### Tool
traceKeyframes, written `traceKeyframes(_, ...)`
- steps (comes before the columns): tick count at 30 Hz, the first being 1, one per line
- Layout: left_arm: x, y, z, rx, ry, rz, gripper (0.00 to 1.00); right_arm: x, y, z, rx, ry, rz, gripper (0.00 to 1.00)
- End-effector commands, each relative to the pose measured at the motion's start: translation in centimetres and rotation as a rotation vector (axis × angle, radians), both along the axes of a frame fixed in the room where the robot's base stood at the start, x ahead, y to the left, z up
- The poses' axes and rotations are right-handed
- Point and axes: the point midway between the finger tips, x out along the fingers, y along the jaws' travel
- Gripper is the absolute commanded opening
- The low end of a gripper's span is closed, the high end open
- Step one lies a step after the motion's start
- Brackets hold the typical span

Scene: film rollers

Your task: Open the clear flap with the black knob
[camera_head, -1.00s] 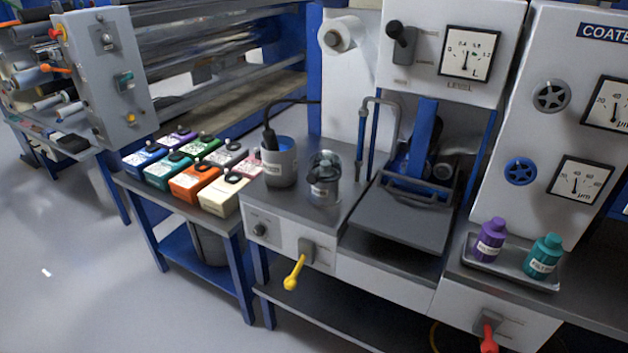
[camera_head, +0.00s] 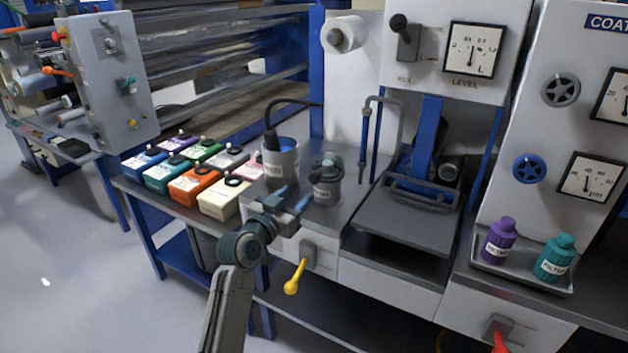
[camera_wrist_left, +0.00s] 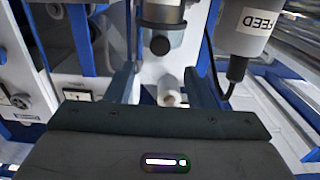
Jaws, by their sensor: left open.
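A small grey cup with a label (camera_head: 324,192) stands on the bench, with a clear, dark-tinted top (camera_head: 328,165) that I take to be the flap; whether it is shut is too small to tell. In the left wrist view the cup (camera_wrist_left: 163,12) appears upside down, with a round black knob (camera_wrist_left: 159,45) at its top. My left gripper (camera_head: 292,197) is open and empty, just left of and in front of the cup, apart from it. Its two fingers also show in the left wrist view (camera_wrist_left: 162,75), spread either side of the knob's line. My right gripper is out of view.
A grey FEED pot (camera_head: 280,163) with a black cable stands close left of the cup. A bent pipe (camera_head: 382,120) rises behind it on the right. Coloured boxes (camera_head: 195,186) stand left; a yellow lever (camera_head: 294,278) hangs in front. A dark tray (camera_head: 410,222) lies right.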

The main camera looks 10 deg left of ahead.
Motion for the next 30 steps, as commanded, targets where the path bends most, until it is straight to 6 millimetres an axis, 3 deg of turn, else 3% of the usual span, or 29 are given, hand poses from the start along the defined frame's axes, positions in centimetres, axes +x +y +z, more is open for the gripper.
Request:
traceKeyframes(9,5.7,-2.0,0.1,-0.001,0.003,0.000,0.49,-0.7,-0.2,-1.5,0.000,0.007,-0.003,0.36)
traceKeyframes(15,8.2,-2.9,0.0,-0.001,0.003,0.000,0.49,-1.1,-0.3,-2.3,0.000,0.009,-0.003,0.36)
traceKeyframes(28,9.2,-3.3,-0.1,-0.001,0.003,0.001,0.49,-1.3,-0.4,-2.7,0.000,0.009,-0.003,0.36)
traceKeyframes(30,9.2,-3.3,-0.1,-0.001,0.003,0.001,0.39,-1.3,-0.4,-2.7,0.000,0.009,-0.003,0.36)
